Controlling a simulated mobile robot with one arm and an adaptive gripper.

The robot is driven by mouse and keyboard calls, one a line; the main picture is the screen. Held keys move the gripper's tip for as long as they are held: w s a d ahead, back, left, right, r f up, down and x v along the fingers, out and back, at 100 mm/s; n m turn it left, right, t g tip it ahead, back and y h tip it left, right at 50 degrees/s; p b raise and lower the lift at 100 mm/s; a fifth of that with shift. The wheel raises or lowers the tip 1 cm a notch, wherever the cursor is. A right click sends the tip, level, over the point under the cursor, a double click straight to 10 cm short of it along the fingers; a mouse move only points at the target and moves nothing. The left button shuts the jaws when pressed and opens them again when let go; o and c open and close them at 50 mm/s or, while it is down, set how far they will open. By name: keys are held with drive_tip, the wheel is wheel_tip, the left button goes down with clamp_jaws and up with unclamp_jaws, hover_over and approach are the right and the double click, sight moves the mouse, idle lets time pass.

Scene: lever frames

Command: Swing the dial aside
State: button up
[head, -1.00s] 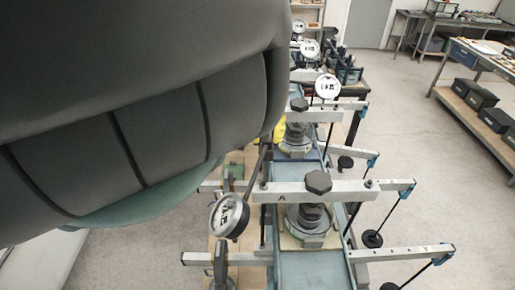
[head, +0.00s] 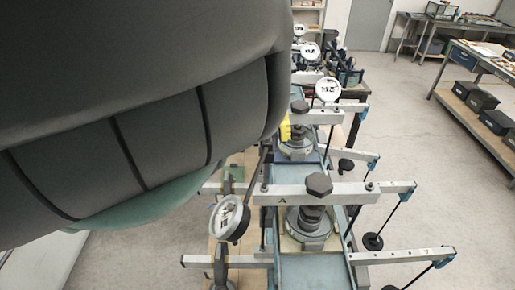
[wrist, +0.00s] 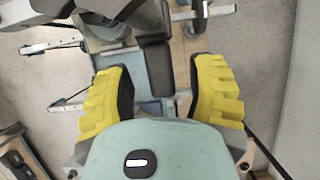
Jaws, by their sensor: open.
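The nearest dial (head: 230,216) is a round white-faced gauge with a dark rim, tilted, on the left side of the nearest lever frame (head: 300,194) in the head view. My gripper (wrist: 164,92) is open in the wrist view, with two yellow ridged fingers apart. A dark block-like part shows between and beyond the fingers; I cannot tell whether it belongs to the dial. In the head view my dark arm covers the upper left, and a bit of yellow (head: 285,130) shows just past its edge. I cannot see the gripper touching the dial.
More frames with dials (head: 328,90) stand in a row behind. Lever arms with hanging rods and dark weights (head: 372,241) stick out to the right. A bench with dark boxes (head: 475,100) stands at the far right. The floor between is clear.

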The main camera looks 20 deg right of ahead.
drive_tip(key=v, duration=1.1)
drive_tip(key=shift+w+r, duration=0.1)
